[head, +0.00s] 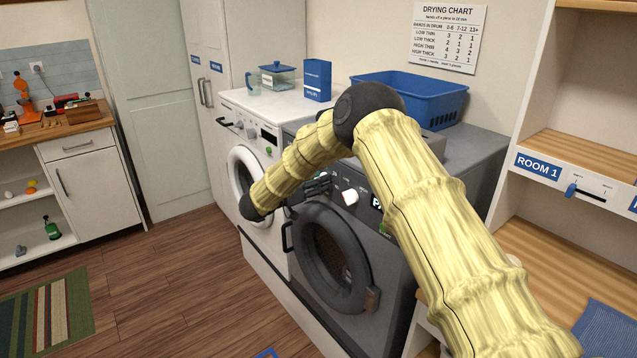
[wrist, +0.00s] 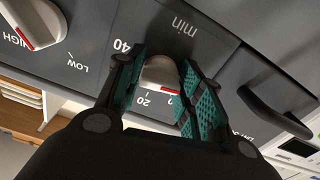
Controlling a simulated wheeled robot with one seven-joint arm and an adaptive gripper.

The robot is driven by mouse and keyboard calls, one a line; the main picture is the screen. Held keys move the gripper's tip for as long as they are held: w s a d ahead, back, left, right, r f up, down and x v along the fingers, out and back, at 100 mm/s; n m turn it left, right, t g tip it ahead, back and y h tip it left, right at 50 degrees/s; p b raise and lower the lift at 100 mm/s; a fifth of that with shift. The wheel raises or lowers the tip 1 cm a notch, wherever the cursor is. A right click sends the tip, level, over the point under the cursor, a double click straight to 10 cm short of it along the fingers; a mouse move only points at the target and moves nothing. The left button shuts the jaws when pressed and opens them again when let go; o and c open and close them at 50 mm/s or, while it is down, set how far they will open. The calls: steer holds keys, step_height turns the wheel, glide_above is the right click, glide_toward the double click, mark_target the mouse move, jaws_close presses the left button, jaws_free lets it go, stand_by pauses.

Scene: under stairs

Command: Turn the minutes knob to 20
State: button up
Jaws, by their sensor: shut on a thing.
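In the wrist view the light minutes knob (wrist: 158,72) sits on the grey dryer panel under an upside-down "min" label. The numbers 40 and 20 show beside it. A red mark shows at the knob's lower right edge, near but to the right of the tick by 20; the exact setting is partly hidden by a finger. My gripper (wrist: 160,88) is shut on the knob, with one teal-padded finger on each side. In the head view my gripper (head: 318,186) is at the front panel of the grey dryer (head: 388,250), and the minutes knob is not clearly visible.
A white knob with a red line (wrist: 32,22), marked HIGH and LOW, is at upper left in the wrist view. A dark handle (wrist: 272,112) projects at right. The white washer (head: 262,115) stands beside the dryer; a blue basket (head: 425,95) sits on top.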

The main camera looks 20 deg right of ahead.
steer(key=shift+f+m+b, duration=0.15)
steer(key=shift+m+b, duration=0.15)
steer(key=shift+b, duration=0.15)
steer(key=shift+f+m+b, duration=0.1)
steer(key=shift+m+b, duration=0.9)
steer(key=shift+b, duration=0.05)
steer(key=m+b, duration=0.2)
steer(key=shift+m+b, duration=0.3)
steer(key=shift+b, duration=0.05)
steer(key=m+b, duration=0.5)
steer(key=shift+f+b, duration=0.1)
steer(key=shift+b, duration=0.3)
steer(key=m+b, duration=0.5)
steer(key=b, duration=0.1)
steer(key=shift+m, duration=0.4)
steer(key=m+b, duration=0.1)
steer(key=b, duration=0.1)
steer(key=m+b, duration=0.2)
steer(key=shift+r+m, duration=0.2)
steer(key=shift+m, duration=0.1)
steer(key=shift+a+r+b, duration=0.1)
steer(key=shift+b, duration=0.25)
steer(key=o, duration=1)
